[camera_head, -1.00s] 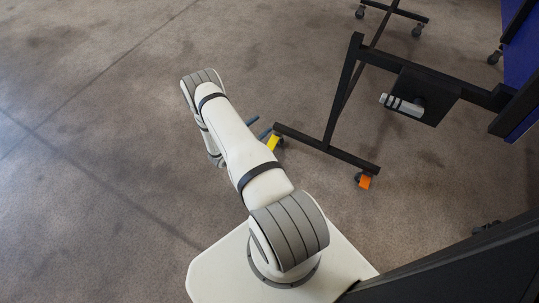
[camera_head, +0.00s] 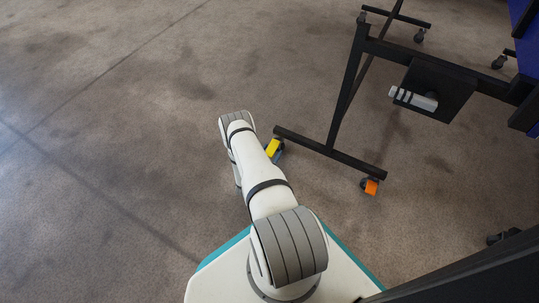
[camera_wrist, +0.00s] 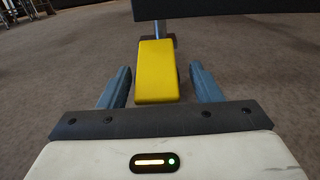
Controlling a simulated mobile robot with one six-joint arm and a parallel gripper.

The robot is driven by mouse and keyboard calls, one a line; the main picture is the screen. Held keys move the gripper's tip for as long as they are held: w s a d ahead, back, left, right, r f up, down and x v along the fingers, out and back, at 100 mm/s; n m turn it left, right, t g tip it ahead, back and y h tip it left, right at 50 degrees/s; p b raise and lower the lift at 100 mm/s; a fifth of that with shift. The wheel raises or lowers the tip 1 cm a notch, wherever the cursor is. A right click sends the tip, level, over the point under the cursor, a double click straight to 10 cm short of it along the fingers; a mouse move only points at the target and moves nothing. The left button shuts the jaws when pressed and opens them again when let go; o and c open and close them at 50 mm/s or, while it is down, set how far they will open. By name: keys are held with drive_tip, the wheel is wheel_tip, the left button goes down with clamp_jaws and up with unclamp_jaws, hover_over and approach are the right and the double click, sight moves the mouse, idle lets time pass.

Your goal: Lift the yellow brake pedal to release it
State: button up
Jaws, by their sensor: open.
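The yellow brake pedal (camera_wrist: 157,72) is on the caster at the left end of the table frame's foot bar; it also shows in the head view (camera_head: 273,148), beside my forearm. In the wrist view the pedal lies between the two blue-grey fingers of my gripper (camera_wrist: 160,88), with a visible gap on each side. My gripper is open and low, close to the floor. In the head view my arm hides most of the gripper. The wheel under the pedal is mostly hidden in the wrist view.
The black foot bar (camera_head: 330,153) runs just behind the pedal. An orange pedal (camera_head: 371,187) is on the caster at its right end. A black bracket (camera_head: 445,92) holds a light grey cylinder (camera_head: 413,99). The floor at left (camera_head: 110,120) is clear.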

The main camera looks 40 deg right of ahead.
drive_tip(key=shift+w+d, duration=0.15)
drive_tip(key=shift+d, duration=0.2)
drive_tip(key=shift+c, duration=0.6)
